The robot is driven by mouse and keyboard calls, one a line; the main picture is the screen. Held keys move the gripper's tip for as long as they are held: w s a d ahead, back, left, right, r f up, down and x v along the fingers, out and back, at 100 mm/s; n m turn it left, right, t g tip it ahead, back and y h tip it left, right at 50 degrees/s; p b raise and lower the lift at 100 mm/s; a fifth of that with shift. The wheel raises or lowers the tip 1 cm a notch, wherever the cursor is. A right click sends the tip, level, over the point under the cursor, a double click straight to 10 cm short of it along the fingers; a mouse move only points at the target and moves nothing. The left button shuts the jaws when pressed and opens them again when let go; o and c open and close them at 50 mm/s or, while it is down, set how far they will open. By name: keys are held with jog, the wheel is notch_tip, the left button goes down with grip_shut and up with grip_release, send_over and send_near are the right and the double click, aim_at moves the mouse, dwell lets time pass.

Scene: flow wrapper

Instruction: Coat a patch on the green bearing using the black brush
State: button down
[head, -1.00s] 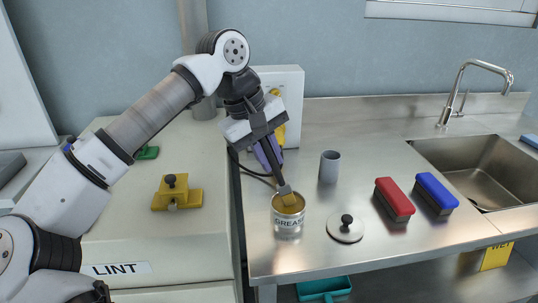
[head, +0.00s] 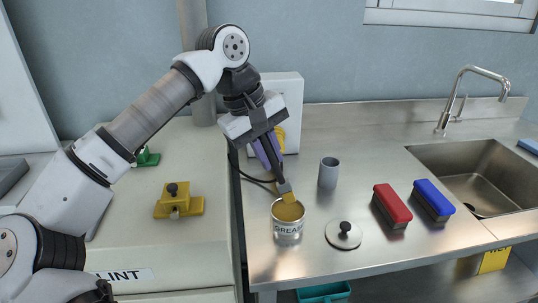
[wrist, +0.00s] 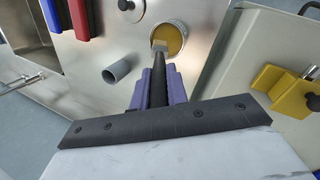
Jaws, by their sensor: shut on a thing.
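My gripper (head: 267,152) is shut on the black brush (head: 277,173), which slants down over the grease tin. The purple fingers also show in the wrist view (wrist: 158,90), with the brush handle (wrist: 159,68) between them. The yellowish brush tip is at the mouth of the open tin marked GREASE (head: 288,225); I cannot tell whether it touches the grease. The grease tin also shows in the wrist view (wrist: 183,43). The green bearing (head: 148,158) sits on the pale machine top at the left, partly hidden behind my arm.
A yellow bearing (head: 179,201) stands on the same machine top (head: 205,160). On the steel bench are a grey cup (head: 328,173), a round lid with a black knob (head: 343,236), a red brush (head: 392,204) and a blue brush (head: 434,199). A sink (head: 480,175) is at the right.

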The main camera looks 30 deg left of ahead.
jog(key=shift+r+p, duration=1.25)
jog(key=shift+r, duration=0.9)
